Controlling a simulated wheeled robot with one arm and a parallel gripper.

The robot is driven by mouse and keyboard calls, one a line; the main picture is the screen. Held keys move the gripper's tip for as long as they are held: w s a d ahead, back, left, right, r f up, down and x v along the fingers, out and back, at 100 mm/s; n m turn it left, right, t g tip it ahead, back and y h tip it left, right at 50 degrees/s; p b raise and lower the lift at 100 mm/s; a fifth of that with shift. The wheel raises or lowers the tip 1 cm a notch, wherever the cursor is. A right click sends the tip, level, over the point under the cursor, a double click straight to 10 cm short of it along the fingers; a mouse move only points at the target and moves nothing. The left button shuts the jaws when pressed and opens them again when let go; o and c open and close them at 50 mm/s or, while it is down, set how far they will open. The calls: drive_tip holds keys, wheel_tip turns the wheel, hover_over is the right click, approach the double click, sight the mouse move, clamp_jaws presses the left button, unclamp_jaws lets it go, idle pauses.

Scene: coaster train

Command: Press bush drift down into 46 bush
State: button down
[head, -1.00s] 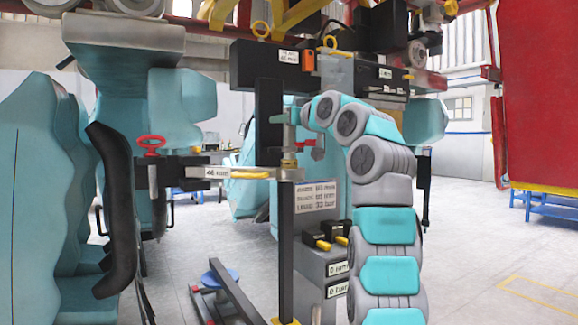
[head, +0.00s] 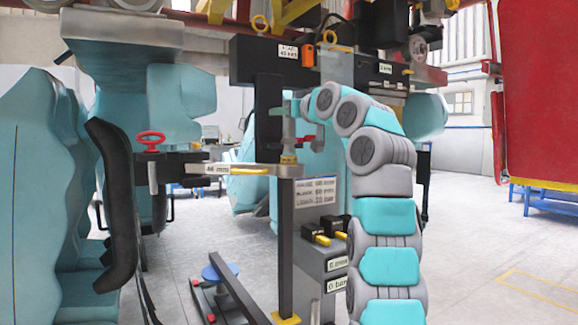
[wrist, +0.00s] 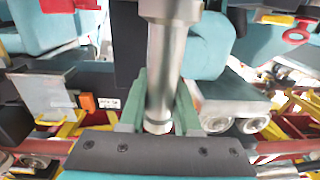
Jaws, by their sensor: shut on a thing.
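The bush drift (wrist: 160,75) is a grey metal rod with a wider upper part. My gripper (wrist: 158,100) is shut on it, with a pale green finger on each side. In the head view the drift (head: 289,130) stands upright in my gripper (head: 298,108). Its lower end is directly above a brass-coloured piece, seemingly the 46 bush (head: 288,159), at the right end of a flat arm labelled 46 mm (head: 236,170). The drift and the brass piece look to be in line and close to touching. How far the drift goes in cannot be seen.
A dark upright post (head: 286,245) stands below the bush. A grey cabinet (head: 320,262) with yellow-handled black blocks is behind it. A red handwheel (head: 149,140) and teal seats (head: 40,180) are at the left. Open floor (head: 470,240) lies to the right.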

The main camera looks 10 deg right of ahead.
drive_tip(key=shift+r, duration=0.1)
drive_tip(key=shift+r+p, duration=1.8)
drive_tip(key=shift+r, duration=0.15)
